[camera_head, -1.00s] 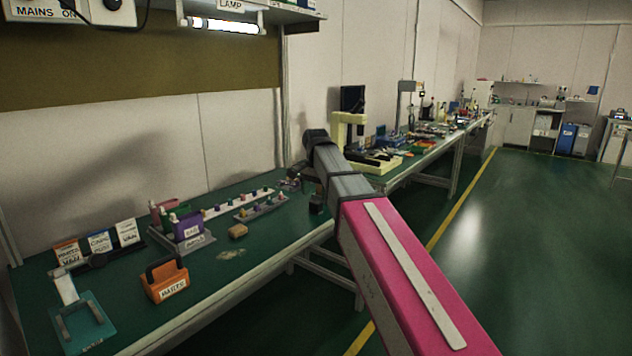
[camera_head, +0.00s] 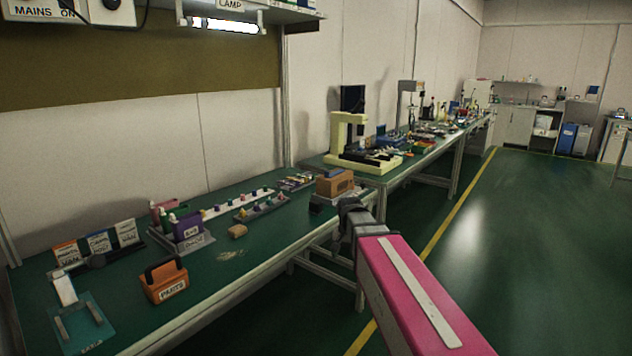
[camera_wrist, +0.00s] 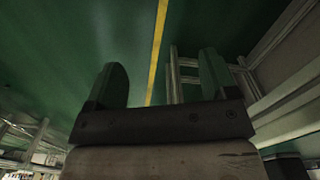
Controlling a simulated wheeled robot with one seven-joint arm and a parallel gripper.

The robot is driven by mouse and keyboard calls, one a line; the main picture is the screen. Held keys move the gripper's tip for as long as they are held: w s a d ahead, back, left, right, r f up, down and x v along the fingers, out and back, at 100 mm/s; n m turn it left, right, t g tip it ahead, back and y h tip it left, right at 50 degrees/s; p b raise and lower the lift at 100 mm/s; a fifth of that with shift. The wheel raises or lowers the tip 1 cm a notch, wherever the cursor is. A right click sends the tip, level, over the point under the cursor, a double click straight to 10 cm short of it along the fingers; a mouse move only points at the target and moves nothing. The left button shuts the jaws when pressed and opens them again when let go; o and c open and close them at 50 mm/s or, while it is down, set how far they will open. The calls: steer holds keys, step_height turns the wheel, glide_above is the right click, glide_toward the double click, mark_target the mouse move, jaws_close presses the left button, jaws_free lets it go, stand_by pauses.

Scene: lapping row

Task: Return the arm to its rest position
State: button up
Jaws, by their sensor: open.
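My arm reaches out from the lower right in the head view, with its pink link in front and its dark wrist end beside the front edge of the green workbench (camera_head: 225,262). My gripper's fingers do not show clearly in the head view. In the wrist view my gripper (camera_wrist: 160,85) shows two fingers set wide apart with nothing between them. Beyond them are the green floor and a yellow line. It is open and empty.
On the bench are an orange PARTS box (camera_head: 164,281), a teal fixture (camera_head: 82,325), label cards (camera_head: 100,241), a purple-block rack (camera_head: 183,232) and a brown box (camera_head: 335,183). A cream machine (camera_head: 347,140) stands farther back. The floor (camera_head: 520,230) to the right is clear.

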steer(key=s+d+f+n, duration=0.3)
steer(key=s+d+f, duration=0.5)
steer(key=s+f, duration=0.3)
step_height(320, 180, down, 3)
steer(key=shift+s+r+n, duration=0.15)
steer(key=shift+s+n, duration=0.15)
steer(key=shift+s, duration=0.05)
